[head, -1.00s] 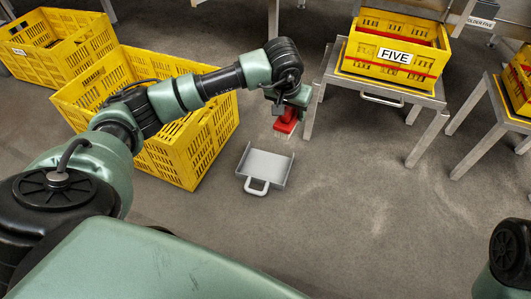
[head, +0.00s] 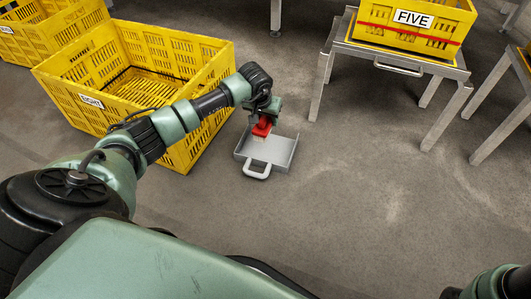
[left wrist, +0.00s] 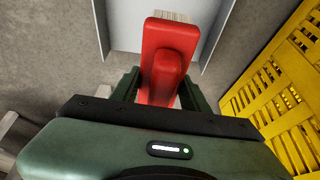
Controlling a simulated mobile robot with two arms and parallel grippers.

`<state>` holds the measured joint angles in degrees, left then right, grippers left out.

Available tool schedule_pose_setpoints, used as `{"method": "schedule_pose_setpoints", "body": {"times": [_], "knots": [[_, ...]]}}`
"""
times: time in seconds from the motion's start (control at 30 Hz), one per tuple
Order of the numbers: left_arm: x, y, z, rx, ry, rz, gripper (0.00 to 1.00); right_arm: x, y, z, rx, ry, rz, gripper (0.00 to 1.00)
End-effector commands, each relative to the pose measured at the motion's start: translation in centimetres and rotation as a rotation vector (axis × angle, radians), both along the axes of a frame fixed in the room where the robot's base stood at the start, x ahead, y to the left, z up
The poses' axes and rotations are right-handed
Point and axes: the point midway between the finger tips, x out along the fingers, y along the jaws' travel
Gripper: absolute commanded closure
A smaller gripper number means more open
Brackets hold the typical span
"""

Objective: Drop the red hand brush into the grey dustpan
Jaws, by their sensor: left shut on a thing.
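My left gripper (head: 265,118) is shut on the red hand brush (head: 261,129) by its handle. The brush hangs over the far left part of the grey dustpan (head: 282,156), which lies flat on the floor with its handle towards me. In the left wrist view the brush (left wrist: 168,45) sits between the fingers, its pale bristles pointing over the pan (left wrist: 122,25). I cannot tell whether the bristles touch the pan. Only part of my right arm shows at the lower right; its gripper is out of view.
A big yellow crate (head: 190,150) stands on the floor left of the dustpan, close to my left arm. A metal stand (head: 455,70) with a yellow crate labelled FIVE (head: 440,38) is at the upper right. The floor right of the dustpan is clear.

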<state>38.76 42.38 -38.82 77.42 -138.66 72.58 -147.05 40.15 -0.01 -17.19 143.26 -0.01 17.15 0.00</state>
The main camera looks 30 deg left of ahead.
Motion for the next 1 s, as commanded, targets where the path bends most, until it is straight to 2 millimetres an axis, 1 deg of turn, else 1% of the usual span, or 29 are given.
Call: {"method": "schedule_pose_setpoints", "body": {"times": [0.03, 0.13, 0.5, 0.53, 0.57, 0.6, 0.9, 1.0], "knots": [[0.03, -0.05, -0.86, -0.002, -0.001, 0.0, 1.0, 0.01, 0.0, -0.83, 0.0, 0.0, 0.0, 1.0], [0.05, -0.02, -1.34, -0.001, -0.001, 0.0, 1.0, 0.0, 0.01, -1.28, 0.0, 0.0, 0.0, 1.0], [0.05, 0.0, -1.53, 0.0, -0.001, 0.0, 1.0, -0.02, 0.01, -1.39, -0.001, -0.001, 0.0, 1.0], [0.05, 0.0, -1.53, 0.0, -0.001, 0.0, 0.49, -0.02, 0.01, -1.39, -0.001, -0.001, 0.0, 1.0], [0.05, 0.0, -1.53, 0.0, -0.001, 0.0, 0.41, -0.02, 0.01, -1.39, -0.001, -0.001, 0.0, 1.0], [0.05, 0.0, -1.53, 0.0, -0.001, 0.0, 0.3, -0.04, 0.02, -1.4, -0.001, -0.001, 0.0, 1.0], [0.01, -0.01, -1.56, 0.0, 0.0, 0.0, 0.29, -0.03, 0.01, -1.37, -0.001, -0.001, 0.0, 1.0], [-0.12, 0.0, -0.99, 0.0, -0.001, 0.0, 0.29, -0.03, 0.01, -0.89, -0.001, -0.001, 0.0, 1.0]]}}
